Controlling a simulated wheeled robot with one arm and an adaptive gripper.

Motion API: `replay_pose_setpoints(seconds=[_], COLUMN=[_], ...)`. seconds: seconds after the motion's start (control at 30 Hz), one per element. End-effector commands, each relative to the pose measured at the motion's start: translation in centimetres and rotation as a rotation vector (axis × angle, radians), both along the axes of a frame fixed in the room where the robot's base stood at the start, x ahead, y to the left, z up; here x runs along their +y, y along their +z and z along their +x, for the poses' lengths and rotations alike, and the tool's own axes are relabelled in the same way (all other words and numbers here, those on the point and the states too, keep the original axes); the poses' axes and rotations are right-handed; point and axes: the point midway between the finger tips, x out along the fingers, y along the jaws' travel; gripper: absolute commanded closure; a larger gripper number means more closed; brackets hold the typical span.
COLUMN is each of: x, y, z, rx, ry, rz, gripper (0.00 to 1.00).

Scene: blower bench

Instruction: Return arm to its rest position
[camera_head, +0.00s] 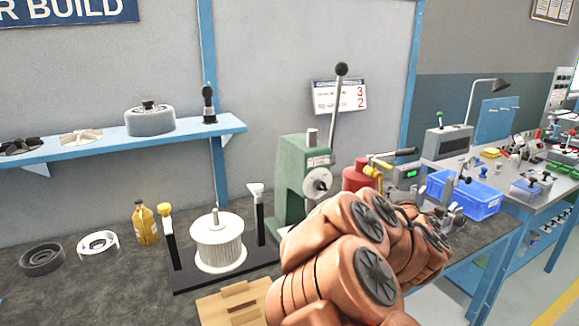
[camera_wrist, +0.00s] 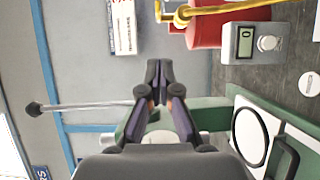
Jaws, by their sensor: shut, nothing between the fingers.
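My arm, with copper-coloured joints, rises over the front right of the bench in the head view. My gripper (camera_wrist: 158,88) shows in the wrist view with its dark fingers together and nothing between them. In the wrist view the green press (camera_wrist: 215,108) lies behind the fingers, and its long lever (camera_wrist: 85,106) reaches left. In the head view the press (camera_head: 302,170) stands behind my arm with its black-knobbed lever upright. My gripper's fingertips are hard to make out in the head view, near the small tools right of my arm.
A white ribbed blower wheel (camera_head: 219,240) stands in a black fixture left of my arm. A red canister (camera_head: 357,177), a blue bin (camera_head: 464,197) and a wooden block (camera_head: 236,303) are close to my arm. A blue shelf (camera_head: 100,146) is on the wall.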

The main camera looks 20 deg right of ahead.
Motion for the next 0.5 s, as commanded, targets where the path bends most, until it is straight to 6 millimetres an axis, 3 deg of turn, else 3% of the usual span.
replay_pose_setpoints(seconds=[0.27,0.5], x=[0.0,0.3], y=[0.6,1.6], z=[-0.1,-1.8], rx=[-0.005,-0.002], ry=[-0.022,-0.174], rz=[0.026,0.215], gripper=[1.0,1.0])
